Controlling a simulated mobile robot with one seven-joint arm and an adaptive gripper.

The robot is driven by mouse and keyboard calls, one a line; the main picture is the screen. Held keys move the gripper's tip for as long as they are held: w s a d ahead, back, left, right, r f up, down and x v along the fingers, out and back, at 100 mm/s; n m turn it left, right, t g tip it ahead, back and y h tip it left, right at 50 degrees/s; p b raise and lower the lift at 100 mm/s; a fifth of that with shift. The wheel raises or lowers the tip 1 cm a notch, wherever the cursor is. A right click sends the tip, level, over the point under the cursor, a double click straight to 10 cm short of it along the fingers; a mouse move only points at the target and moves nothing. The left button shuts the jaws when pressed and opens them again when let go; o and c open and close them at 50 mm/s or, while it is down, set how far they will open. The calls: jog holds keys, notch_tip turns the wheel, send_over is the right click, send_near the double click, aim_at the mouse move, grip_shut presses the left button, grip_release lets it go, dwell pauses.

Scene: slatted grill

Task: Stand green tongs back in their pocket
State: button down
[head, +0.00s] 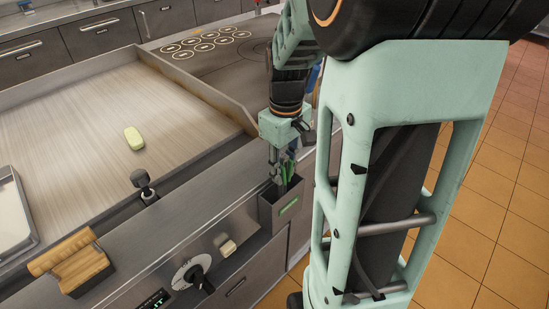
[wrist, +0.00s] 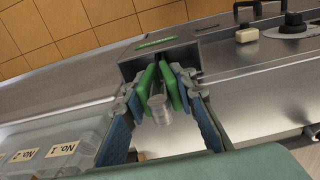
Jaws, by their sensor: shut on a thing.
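The green tongs (wrist: 173,88) show in the wrist view as two green arms in a V, with a pale clear or metallic part between them. My gripper (wrist: 160,86) is shut on the tongs, one blue-padded finger on each side. The metal pocket (wrist: 187,53) with a green label is right at the fingertips. In the head view the pocket (head: 268,214) hangs on the counter front, and the tongs (head: 287,170) show green at its mouth, below my gripper (head: 277,160). How deep the tongs' far ends sit in the pocket is hidden.
A control knob (head: 194,274) and a small pale block (head: 228,247) are left of the pocket. A wooden-handled block (head: 75,262) sits on the counter ledge. A yellow-green bar (head: 134,138) lies on the griddle plate. Labelled clear containers (wrist: 50,150) stand lower left in the wrist view.

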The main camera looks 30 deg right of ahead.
jog(key=shift+f, duration=0.3)
jog(key=c, duration=1.5)
grip_release()
jog(key=shift+r, duration=0.1)
notch_tip(320, 180, up, 12)
jog(key=shift+f, duration=0.1)
